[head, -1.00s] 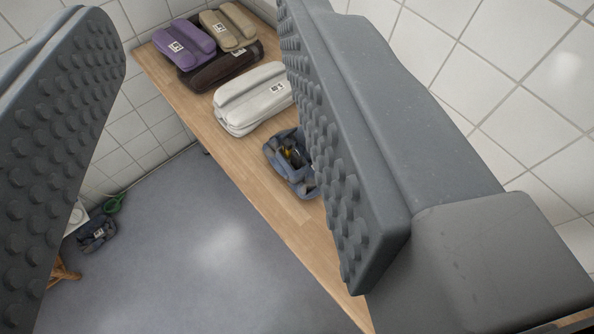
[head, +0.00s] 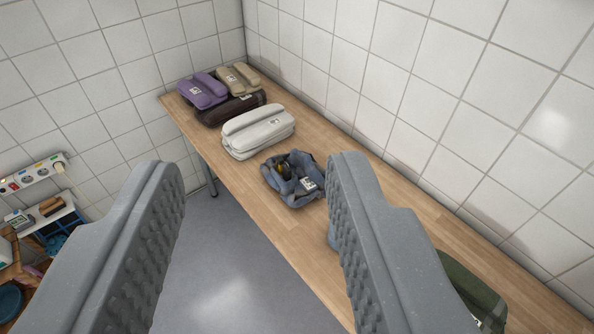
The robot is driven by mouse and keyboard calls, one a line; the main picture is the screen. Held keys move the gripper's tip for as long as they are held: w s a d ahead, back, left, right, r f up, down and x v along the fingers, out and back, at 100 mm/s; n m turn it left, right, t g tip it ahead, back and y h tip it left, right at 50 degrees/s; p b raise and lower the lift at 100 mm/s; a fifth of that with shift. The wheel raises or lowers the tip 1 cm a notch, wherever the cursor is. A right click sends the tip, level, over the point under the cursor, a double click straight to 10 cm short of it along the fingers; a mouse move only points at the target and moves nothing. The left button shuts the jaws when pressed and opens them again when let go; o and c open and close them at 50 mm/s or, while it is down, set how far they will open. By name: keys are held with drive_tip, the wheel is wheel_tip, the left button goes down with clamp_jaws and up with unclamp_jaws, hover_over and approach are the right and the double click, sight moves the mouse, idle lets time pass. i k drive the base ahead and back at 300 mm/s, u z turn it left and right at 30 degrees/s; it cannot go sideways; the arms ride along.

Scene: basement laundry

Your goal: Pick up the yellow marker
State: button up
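My gripper (head: 250,200) is open and empty in the head view, its two grey studded fingers wide apart. It is above and in front of the wooden counter (head: 232,178). I cannot make out a yellow marker. A small open blue-grey bag (head: 297,198) with a white label sits on the counter between the fingers, farther off. Something dark with a yellowish part (head: 283,168) shows in its opening, too small to identify.
A white case (head: 258,130), a purple case (head: 203,92), a tan case (head: 238,78) and a dark brown case (head: 230,108) lie at the counter's far end. A dark green item (head: 470,285) is partly hidden at right. A tiled wall (head: 400,90) runs behind. A power strip (head: 32,173) is at left.

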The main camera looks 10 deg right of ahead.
sight(280, 161)
drive_tip(key=z, duration=0.1)
drive_tip(key=i, duration=1)
drive_tip(key=u, duration=0.05)
